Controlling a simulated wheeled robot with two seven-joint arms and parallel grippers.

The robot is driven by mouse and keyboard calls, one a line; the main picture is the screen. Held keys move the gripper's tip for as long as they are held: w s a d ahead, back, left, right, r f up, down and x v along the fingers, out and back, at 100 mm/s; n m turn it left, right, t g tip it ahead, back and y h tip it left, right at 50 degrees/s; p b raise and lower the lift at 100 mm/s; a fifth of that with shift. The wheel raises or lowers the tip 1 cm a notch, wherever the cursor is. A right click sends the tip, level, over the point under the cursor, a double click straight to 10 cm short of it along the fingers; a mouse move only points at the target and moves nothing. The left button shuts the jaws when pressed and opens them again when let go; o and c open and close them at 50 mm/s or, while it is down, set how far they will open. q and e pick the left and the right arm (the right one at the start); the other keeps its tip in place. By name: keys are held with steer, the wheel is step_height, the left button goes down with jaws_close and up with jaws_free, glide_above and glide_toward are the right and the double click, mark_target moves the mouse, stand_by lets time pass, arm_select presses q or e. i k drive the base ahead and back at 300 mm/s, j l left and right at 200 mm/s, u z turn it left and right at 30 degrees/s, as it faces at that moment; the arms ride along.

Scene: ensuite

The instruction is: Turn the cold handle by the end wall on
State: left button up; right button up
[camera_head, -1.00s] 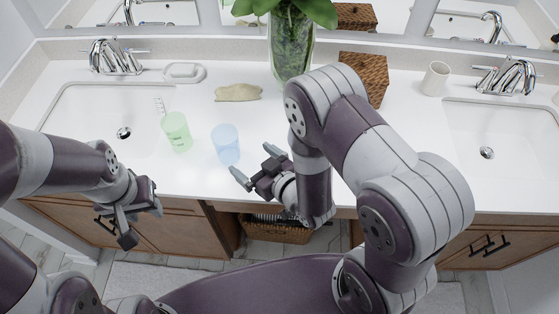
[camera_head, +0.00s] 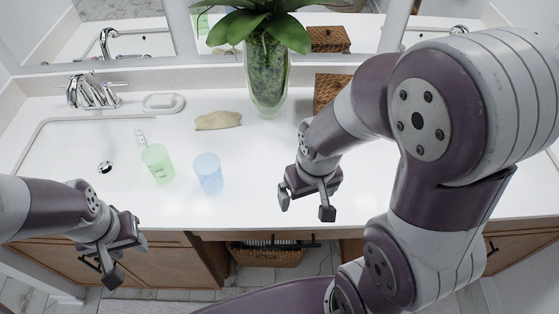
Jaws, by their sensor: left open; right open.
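A chrome faucet (camera_head: 92,92) with lever handles stands behind the left sink (camera_head: 70,165), close to the left wall (camera_head: 20,45). Which lever is the cold one, and whether it is on, I cannot tell. My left gripper (camera_head: 124,260) is open and empty, low in front of the counter edge, well short of the faucet. My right gripper (camera_head: 306,205) is open and empty, fingers down, over the counter's front part. The right sink and its faucet are hidden behind my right arm; only a faucet reflection shows in the right mirror.
On the counter (camera_head: 250,160) are a green cup (camera_head: 158,163), a blue cup (camera_head: 208,173), a soap dish (camera_head: 163,103), a folded tan cloth (camera_head: 218,121), a plant vase (camera_head: 267,75) and a wicker box (camera_head: 330,92). The middle front is clear.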

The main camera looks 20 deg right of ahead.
mark_target(105, 85)
steer(key=i+j+z, duration=0.35)
steer(key=j+z, duration=0.15)
steer(key=i+j+z, duration=0.2)
steer(key=j, duration=0.25)
steer(key=k, duration=0.1)
